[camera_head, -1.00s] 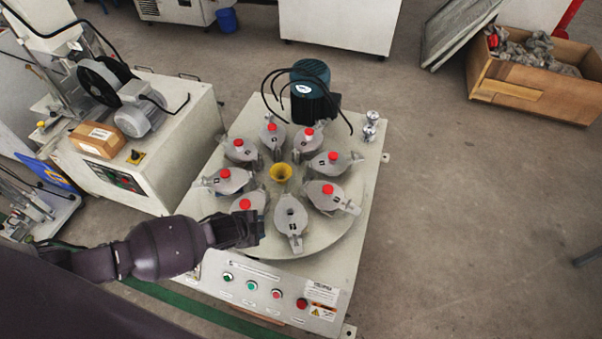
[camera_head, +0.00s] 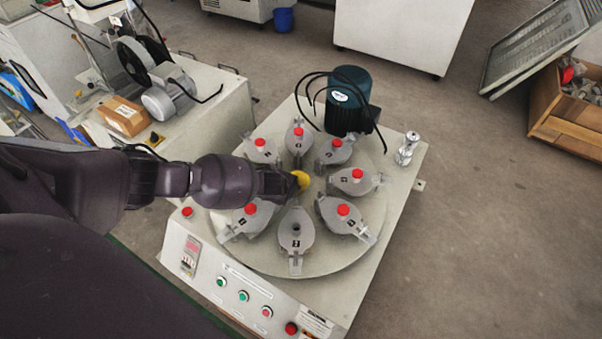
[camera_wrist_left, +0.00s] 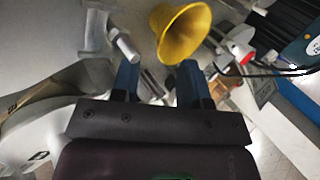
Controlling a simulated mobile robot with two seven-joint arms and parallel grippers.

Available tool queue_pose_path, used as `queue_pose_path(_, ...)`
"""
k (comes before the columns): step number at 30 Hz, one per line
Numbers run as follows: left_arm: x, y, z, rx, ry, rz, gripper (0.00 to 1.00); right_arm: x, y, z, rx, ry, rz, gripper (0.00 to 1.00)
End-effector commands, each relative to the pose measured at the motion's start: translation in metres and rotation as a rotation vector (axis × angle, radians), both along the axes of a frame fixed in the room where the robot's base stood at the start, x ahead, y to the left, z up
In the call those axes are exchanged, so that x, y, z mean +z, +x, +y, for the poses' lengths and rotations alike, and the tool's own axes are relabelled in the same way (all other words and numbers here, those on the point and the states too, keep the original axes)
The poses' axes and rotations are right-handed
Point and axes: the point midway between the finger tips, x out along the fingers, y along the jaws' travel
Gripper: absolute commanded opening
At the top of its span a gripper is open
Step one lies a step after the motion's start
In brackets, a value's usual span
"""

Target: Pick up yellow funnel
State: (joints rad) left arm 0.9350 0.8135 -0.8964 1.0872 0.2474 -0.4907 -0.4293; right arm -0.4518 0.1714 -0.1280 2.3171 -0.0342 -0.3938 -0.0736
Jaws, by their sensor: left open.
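The yellow funnel (camera_head: 301,180) stands at the centre of the round turntable (camera_head: 330,262), in the middle of a ring of grey jars. In the left wrist view the funnel (camera_wrist_left: 181,33) shows its wide mouth, just beyond the fingertips and slightly right of the middle between them. My left gripper (camera_head: 290,184) reaches in from the left, with its tip at the funnel, and partly covers it in the head view. In the left wrist view its two blue fingers (camera_wrist_left: 158,80) are apart, with nothing seen held between them. My right gripper is not in view.
Several grey jars with red caps (camera_head: 343,211) ring the funnel closely; one jar (camera_head: 296,230) has no red cap. A blue-green motor (camera_head: 349,100) with black cables stands behind. A silver part (camera_head: 407,148) stands at the back right. Buttons line the front panel (camera_head: 243,296).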

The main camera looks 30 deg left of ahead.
Motion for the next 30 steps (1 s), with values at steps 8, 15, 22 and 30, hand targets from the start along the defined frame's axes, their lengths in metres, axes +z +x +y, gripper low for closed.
queue_pose_path(8, -0.020, 0.011, 0.001, 0.000, 0.001, 0.005, 0.41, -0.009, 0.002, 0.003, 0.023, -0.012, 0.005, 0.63)
queue_pose_path(15, -0.044, 0.027, 0.003, 0.001, 0.000, 0.006, 0.41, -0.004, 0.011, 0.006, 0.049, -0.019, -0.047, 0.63)
queue_pose_path(22, -0.043, 0.035, 0.004, 0.001, 0.000, -0.003, 0.41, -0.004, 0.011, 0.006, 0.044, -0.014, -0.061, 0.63)
queue_pose_path(30, -0.042, 0.035, 0.004, 0.001, 0.000, -0.004, 0.21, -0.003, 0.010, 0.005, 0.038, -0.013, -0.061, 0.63)
